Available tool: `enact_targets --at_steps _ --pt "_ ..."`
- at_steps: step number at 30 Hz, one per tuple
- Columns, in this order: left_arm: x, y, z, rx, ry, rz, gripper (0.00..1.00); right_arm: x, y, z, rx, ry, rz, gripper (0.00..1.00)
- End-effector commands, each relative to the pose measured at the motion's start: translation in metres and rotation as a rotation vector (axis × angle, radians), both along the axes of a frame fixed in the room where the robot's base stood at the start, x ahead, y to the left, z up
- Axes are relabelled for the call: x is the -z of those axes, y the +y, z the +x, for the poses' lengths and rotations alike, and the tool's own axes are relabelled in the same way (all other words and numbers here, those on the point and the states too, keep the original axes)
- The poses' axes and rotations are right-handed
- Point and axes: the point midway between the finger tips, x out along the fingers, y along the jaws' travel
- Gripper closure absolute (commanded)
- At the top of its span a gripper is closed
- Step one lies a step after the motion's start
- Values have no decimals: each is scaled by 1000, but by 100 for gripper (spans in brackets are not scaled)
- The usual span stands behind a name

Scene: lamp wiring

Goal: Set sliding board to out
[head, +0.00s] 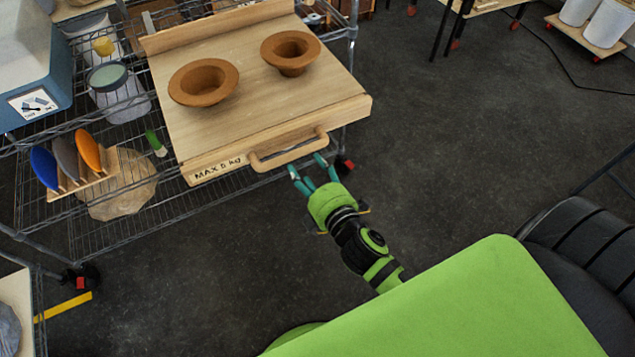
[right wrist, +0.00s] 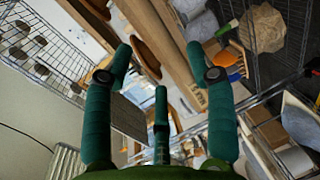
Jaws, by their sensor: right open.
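The sliding board (head: 245,115) is a pale wooden board on the wire shelf, jutting out over the floor at the front. Its front edge carries a wooden bar handle (head: 288,150) and a label reading MAX 5 kg (head: 218,169). Two brown clay bowls stand on it, one at the left (head: 203,82) and one at the right (head: 290,53). My right gripper (head: 307,166) is open and empty, with its teal fingertips just in front of the handle. Whether they touch it, I cannot tell. The right wrist view shows the open fingers and the label (right wrist: 200,98). My left gripper is not in view.
The wire shelf (head: 130,200) holds a rack of coloured plates (head: 70,165), jars (head: 118,92) and a blue-grey box (head: 35,65). A black seat (head: 580,250) stands at the right. The dark floor (head: 450,140) right of the board is clear.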

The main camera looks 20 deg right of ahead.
Motion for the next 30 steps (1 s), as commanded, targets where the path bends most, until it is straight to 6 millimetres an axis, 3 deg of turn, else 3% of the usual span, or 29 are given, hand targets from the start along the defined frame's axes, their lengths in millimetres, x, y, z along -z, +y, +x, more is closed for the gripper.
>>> enact_targets --at_steps 3,9,30 --pt "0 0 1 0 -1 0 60 -4 -1 -22 1 3 2 44" --pt "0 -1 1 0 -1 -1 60 -8 -2 -42 2 1 2 44" --pt "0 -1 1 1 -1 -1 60 -4 -1 -46 2 10 9 44"
